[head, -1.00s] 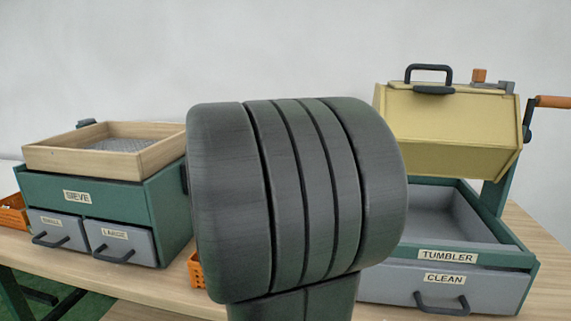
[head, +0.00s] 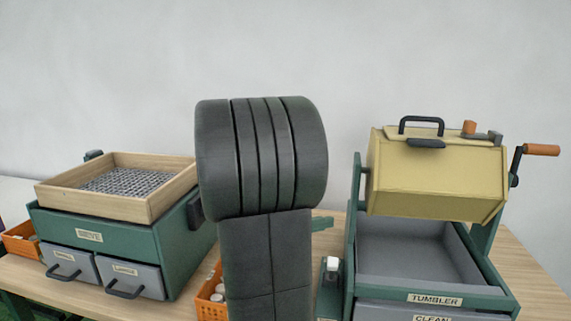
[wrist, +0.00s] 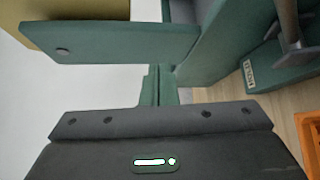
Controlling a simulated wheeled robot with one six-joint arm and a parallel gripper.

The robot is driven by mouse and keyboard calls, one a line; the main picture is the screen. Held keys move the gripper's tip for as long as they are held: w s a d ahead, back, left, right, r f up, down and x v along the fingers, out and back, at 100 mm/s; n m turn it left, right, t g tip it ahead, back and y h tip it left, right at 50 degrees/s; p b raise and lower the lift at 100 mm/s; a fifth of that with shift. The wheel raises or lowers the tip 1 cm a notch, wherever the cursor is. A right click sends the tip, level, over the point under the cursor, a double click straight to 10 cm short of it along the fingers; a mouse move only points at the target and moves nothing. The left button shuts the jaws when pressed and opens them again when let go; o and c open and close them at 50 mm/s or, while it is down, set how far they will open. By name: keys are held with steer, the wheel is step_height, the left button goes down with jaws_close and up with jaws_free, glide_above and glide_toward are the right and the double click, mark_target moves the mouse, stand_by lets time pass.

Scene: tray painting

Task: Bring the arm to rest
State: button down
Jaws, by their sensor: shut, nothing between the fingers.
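My arm stands upright in the middle of the head view, its dark rounded joint in front of the bench. In the wrist view the dark body of my gripper fills the bottom, with a lit white and green indicator. My gripper (wrist: 153,82) shows two narrow fingers close together beyond that body, shut with nothing between them. The green frame of the tumbler (wrist: 125,43) is close by in the wrist view. In the head view my arm hides most of the gripper.
The green sieve box (head: 115,236) with a wooden-framed sieve (head: 98,204) stands left. The tumbler (head: 437,177), with its yellow drum, crank and grey tray, stands right. An orange crate (head: 208,302) sits partly behind my arm. Bare wooden tabletop (head: 540,255) shows at right.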

steer(key=w+p, duration=0.1)
steer(key=p, duration=0.1)
steer(key=w+f+n+g+p, duration=0.1)
steer(key=p, duration=0.1)
steer(key=w+y+p, duration=0.1)
steer(key=p, duration=0.1)
steer(key=shift+w+d+f+n, duration=0.15)
steer(key=shift+d+f+n, duration=0.05)
steer(key=shift+d+n, duration=0.15)
stand_by(0.4)
